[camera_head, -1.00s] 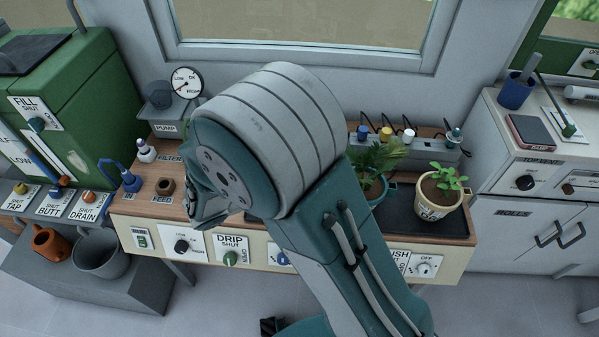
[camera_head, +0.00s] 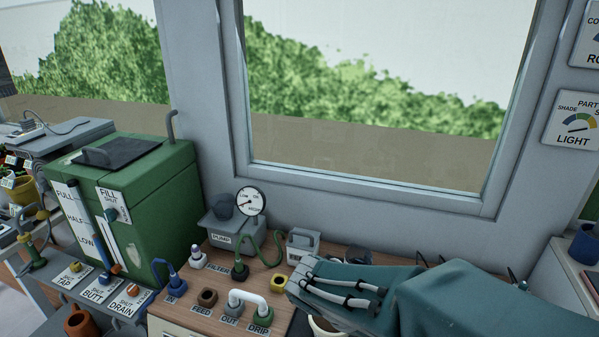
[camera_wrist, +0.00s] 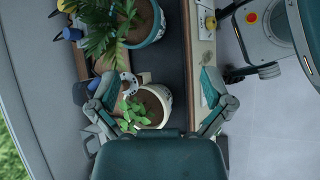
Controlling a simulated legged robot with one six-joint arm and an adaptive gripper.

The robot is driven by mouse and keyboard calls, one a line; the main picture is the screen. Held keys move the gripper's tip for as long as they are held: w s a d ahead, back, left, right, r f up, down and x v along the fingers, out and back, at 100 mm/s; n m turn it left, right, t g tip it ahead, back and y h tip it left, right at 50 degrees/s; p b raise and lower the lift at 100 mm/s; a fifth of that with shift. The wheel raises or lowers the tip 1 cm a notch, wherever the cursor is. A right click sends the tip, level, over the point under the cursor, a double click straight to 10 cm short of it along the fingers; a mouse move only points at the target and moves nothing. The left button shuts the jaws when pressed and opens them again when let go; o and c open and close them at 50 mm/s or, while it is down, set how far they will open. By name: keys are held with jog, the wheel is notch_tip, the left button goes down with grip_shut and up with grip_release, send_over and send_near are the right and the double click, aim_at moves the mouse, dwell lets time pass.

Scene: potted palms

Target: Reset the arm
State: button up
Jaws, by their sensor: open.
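My gripper (camera_wrist: 158,80) is open in the wrist view, its two fingers spread wide at left and right. Between and beyond them is a white pot (camera_wrist: 155,106) with a small leafy plant; I cannot tell how far off it is. No contact with the fingers is visible. A teal pot (camera_wrist: 148,30) with a palm stands above it in the picture.
The wooden bench (camera_head: 180,318) carries a pump (camera_head: 222,235), a gauge (camera_head: 251,201), hoses and labelled ports. A green tank (camera_head: 150,190) stands left of it. A large window rises behind. A white cabinet edge (camera_head: 560,265) is at the right.

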jog(key=s+d+r+m+t+y, duration=0.1)
jog(key=s+r+m+t+y, duration=0.3)
jog(key=s+r+m+y, duration=0.3)
jog(key=shift+s+r+m+t+y, duration=0.35)
jog(key=shift+s+r+m, duration=0.45)
jog(key=shift+m, duration=1.9)
jog(key=shift+w+d, duration=0.1)
jog(key=shift+d, duration=0.05)
